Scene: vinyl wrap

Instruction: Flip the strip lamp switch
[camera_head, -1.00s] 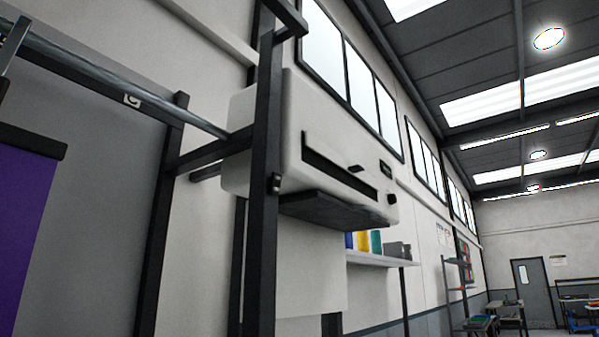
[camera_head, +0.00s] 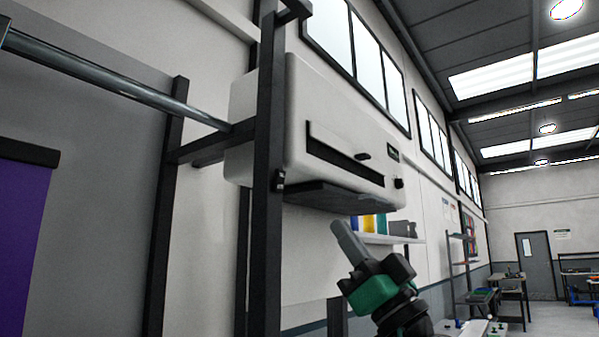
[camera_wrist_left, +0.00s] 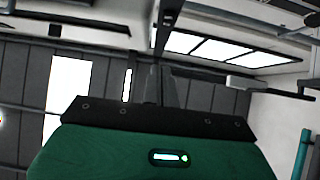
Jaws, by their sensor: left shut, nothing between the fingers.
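A small dark box that looks like the strip lamp switch (camera_head: 279,180) sits on the side of a black upright post (camera_head: 266,235), left of centre in the head view. Which way its rocker lies is too small to tell. My left gripper (camera_head: 338,225), with grey fingers and a green and black body, points up and left below the white wall unit. Its fingers are together and empty. It is right of and below the switch in the picture, apart from it. The fingers (camera_wrist_left: 155,85) also show in the left wrist view, without the switch. My right gripper is not in view.
The white wall unit (camera_head: 335,105) with a dark lower ledge (camera_head: 335,197) is above my left gripper. A shelf (camera_head: 380,238) with coloured items stands behind it. A horizontal metal bar (camera_head: 110,85) and purple sheet (camera_head: 22,240) are at left. Workbenches stand far right.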

